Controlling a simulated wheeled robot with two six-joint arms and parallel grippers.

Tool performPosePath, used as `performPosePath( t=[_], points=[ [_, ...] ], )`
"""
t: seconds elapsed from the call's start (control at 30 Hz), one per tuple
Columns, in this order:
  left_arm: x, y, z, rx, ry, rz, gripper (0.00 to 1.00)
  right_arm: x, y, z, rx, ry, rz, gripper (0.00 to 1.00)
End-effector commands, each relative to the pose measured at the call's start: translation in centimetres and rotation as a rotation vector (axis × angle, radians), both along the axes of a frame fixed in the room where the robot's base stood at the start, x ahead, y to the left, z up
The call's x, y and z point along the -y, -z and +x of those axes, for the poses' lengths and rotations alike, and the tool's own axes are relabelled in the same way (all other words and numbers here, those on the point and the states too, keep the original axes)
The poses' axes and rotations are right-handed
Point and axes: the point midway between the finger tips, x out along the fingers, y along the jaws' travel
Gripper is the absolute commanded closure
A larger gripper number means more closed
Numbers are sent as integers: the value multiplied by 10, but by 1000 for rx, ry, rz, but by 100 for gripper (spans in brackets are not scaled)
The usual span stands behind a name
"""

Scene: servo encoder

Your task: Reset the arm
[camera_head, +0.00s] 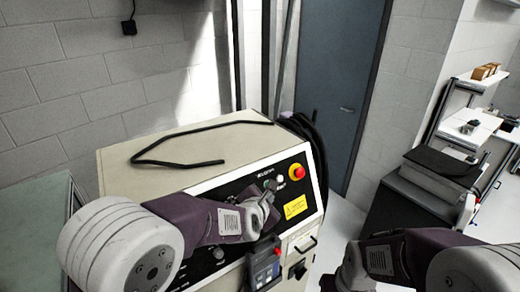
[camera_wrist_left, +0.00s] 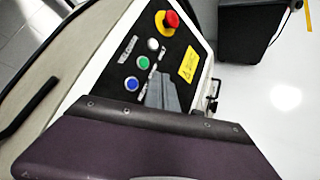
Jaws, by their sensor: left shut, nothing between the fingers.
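A cream control cabinet (camera_head: 215,155) with a sloped black button panel stands at the centre of the head view. A red emergency button on a yellow base (camera_head: 297,172) sits at the panel's upper right; it also shows in the left wrist view (camera_wrist_left: 171,19). White (camera_wrist_left: 153,44), green (camera_wrist_left: 143,63) and blue (camera_wrist_left: 131,83) buttons show in the wrist view. My left gripper (camera_head: 270,190) is shut and empty over the panel, left of the yellow label (camera_head: 295,207). Whether it touches the panel is unclear. My right gripper (camera_head: 340,281) is partly cut off at the bottom.
A black cable (camera_head: 180,163) lies on the cabinet top. A handheld unit with a red top (camera_head: 264,262) hangs at the cabinet front. A dark cabinet (camera_head: 405,195) stands right, with open floor between. A blue door (camera_head: 335,75) and block wall are behind.

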Motion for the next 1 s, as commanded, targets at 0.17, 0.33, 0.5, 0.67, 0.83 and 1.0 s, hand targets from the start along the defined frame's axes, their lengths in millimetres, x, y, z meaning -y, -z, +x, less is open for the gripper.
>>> performPosePath(
  t=[0.17,0.33,0.5,0.67,0.83,1.0],
  points=[
    [-42,29,-24,-38,237,388,100,0,0,0,0,0,0,49],
    [-108,75,-84,-116,758,954,100,0,0,0,0,0,0,49],
    [-154,103,-142,-155,1238,1265,100,0,0,0,0,0,0,49],
    [-188,120,-196,-147,1664,1417,100,0,0,0,0,0,0,49],
    [-193,184,-217,-143,1814,1416,100,0,58,0,-1,0,0,49],
    [-190,246,-225,-162,1832,1371,100,0,117,0,0,0,0,49]
  ],
)
